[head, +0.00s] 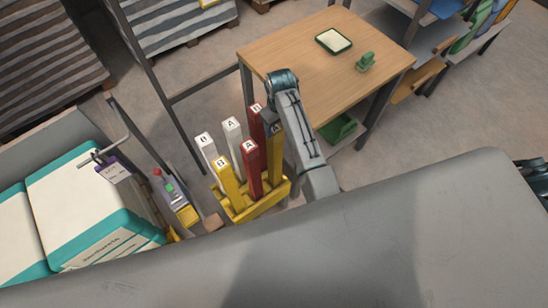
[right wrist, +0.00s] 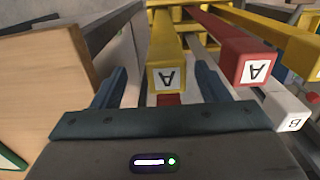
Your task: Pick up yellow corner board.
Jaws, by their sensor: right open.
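A yellow corner board marked A (head: 276,150) stands upright in the yellow rack (head: 257,208). Another yellow board, marked B (head: 228,180), stands at the rack's front left. My right gripper (head: 268,117) is open by the top of the yellow A board, its fingers largely hidden in the head view. In the right wrist view, the yellow A board (right wrist: 167,76) shows between the two open blue fingers of my right gripper (right wrist: 163,82), with a visible gap on each side. My left gripper is not in view.
Red boards A (head: 251,165) and B (head: 256,108) and white boards A (head: 232,127) and B (head: 206,145) crowd the same rack. A wooden table (head: 310,62) stands behind to the right. Teal-and-white sacks (head: 75,205) lie at left.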

